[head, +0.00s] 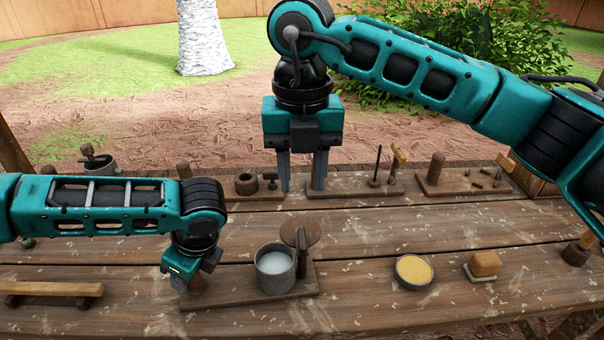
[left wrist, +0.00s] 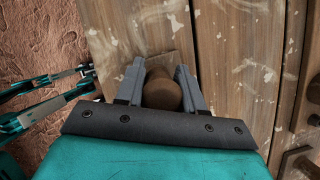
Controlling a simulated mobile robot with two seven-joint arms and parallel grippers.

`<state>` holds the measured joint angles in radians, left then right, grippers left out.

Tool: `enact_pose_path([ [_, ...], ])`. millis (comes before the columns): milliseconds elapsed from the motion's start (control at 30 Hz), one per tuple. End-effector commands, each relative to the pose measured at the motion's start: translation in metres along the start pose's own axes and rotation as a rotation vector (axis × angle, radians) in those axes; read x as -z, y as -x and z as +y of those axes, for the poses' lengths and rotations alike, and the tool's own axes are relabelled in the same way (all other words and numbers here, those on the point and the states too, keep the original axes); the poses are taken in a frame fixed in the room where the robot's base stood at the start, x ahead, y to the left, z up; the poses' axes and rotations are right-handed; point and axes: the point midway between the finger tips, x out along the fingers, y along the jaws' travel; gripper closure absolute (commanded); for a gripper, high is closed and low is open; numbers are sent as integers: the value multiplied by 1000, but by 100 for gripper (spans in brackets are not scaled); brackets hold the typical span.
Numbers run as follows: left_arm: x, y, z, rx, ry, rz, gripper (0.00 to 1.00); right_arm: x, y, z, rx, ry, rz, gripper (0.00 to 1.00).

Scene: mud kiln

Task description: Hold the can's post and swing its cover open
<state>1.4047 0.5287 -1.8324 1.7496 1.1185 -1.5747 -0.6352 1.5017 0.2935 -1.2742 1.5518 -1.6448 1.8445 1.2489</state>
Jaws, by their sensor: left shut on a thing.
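The grey can (head: 275,272) stands on a wooden board (head: 245,297) at the front middle of the table. Its mouth is uncovered and shows pale contents. The round brown cover (head: 298,233) sits off the mouth, at the can's back right, by a dark upright piece. My left gripper (head: 190,283) is low at the board's left end, shut on the wooden post (left wrist: 162,92), which shows between its fingers in the left wrist view. In the head view the arm mostly hides that post. My right gripper (head: 302,187) is open and empty, fingers apart, behind the cover.
A yellow-filled bowl (head: 413,271) and a tan block (head: 485,264) stand to the right. Boards with pegs and small parts (head: 352,183) line the table's back. A low wooden rail (head: 50,290) lies at left. The table between bowl and cover is clear.

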Motion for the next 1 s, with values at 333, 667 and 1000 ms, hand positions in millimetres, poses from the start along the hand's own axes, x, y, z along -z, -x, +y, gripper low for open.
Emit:
enact_pose_path([
  [333,0,0,0,1,1,0,100,0,20,0,-1,0,-2,61],
  [667,0,0,0,1,1,0,100,0,40,0,0,0,0,61],
  [1000,0,0,0,1,1,0,42,0,40,0,0,0,0,61],
])
